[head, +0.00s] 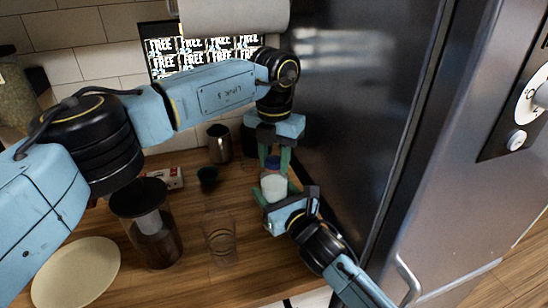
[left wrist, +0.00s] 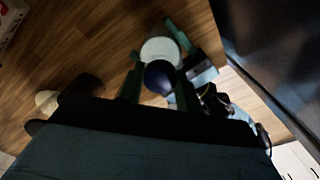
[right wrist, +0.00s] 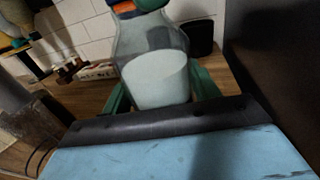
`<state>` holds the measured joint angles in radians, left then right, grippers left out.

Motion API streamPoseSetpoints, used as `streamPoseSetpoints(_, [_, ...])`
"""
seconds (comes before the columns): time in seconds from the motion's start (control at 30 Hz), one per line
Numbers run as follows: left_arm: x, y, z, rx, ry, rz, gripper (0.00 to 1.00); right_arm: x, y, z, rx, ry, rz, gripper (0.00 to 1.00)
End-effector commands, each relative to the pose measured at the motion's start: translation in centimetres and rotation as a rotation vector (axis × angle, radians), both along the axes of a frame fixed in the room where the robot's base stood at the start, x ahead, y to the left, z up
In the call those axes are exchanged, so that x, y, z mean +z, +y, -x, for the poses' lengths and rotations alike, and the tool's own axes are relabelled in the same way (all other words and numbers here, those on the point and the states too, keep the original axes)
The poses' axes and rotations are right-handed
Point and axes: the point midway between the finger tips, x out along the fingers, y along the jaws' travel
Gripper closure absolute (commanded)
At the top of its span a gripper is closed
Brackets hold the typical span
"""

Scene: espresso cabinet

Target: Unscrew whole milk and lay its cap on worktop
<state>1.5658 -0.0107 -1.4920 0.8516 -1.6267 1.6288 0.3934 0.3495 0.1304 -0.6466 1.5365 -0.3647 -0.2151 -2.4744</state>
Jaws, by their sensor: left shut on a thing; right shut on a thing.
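The milk bottle (head: 274,187) is clear with white milk inside and stands at the right of the wooden worktop (head: 195,275), close to the fridge. It also shows in the right wrist view (right wrist: 158,80). My right gripper (head: 283,200) is shut around its body from the front. My left gripper (head: 274,158) points down from above, its green fingers shut on the dark blue cap (left wrist: 158,77) at the bottle's top. The cap lines up over the bottle; I cannot tell whether it is still threaded on the neck.
A dark fridge (head: 350,120) rises just right of the bottle. A clear glass (head: 219,243), a coffee press (head: 157,240) and a pale plate (head: 75,272) stand to the left. A steel pitcher (head: 219,145), a dark green cup (head: 207,178) and a small box (head: 170,178) are behind.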

Motion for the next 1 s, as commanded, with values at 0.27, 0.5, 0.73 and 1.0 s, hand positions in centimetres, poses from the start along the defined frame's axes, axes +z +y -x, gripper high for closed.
streamPoseSetpoints(0.27, [0.1, -0.1, 0.0, -0.003, -0.001, 0.002, 0.93, -0.1, 0.0, 0.0, 0.000, 0.000, 0.004, 1.00])
streamPoseSetpoints(0.5, [0.1, -0.1, 0.0, -0.003, -0.001, 0.002, 0.51, -0.1, 0.0, 0.0, 0.000, 0.001, 0.003, 1.00])
streamPoseSetpoints(0.73, [0.0, 0.0, 0.0, -0.002, 0.000, 0.001, 0.44, -0.1, 0.0, 0.0, 0.000, 0.002, 0.003, 1.00])
streamPoseSetpoints(1.0, [1.3, -0.1, 0.0, -0.001, -0.003, 0.001, 0.44, -0.1, 0.0, 0.0, 0.000, 0.002, 0.003, 1.00])
